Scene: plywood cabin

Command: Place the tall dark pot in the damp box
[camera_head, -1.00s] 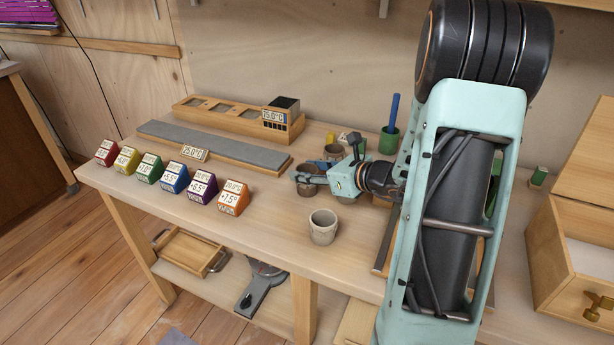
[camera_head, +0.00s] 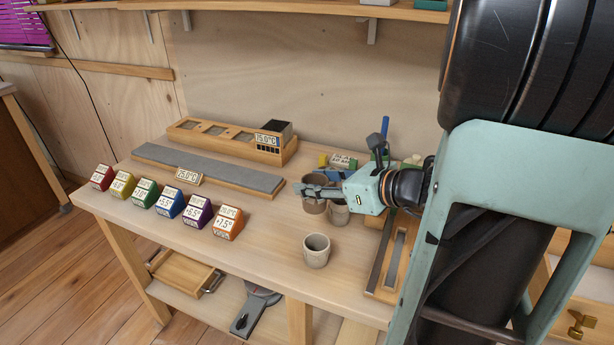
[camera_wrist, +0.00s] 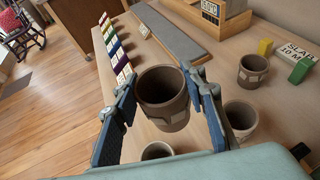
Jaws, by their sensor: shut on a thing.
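My gripper (camera_head: 318,190) is shut on a dark brown pot (camera_wrist: 165,98), with its blue fingers on either side in the wrist view. The pot is upright and open at the top; in the head view it shows partly under the fingers (camera_head: 314,207). I cannot tell whether it clears the table. A wooden box with a brass knob (camera_head: 588,316) stands at the right edge, mostly hidden behind my arm; no label shows to confirm it as the damp box.
Another brown pot (camera_wrist: 252,70) stands beyond. Coloured label blocks (camera_head: 171,203) line the left. A wooden tray with slots (camera_head: 396,255) lies right of the pots.

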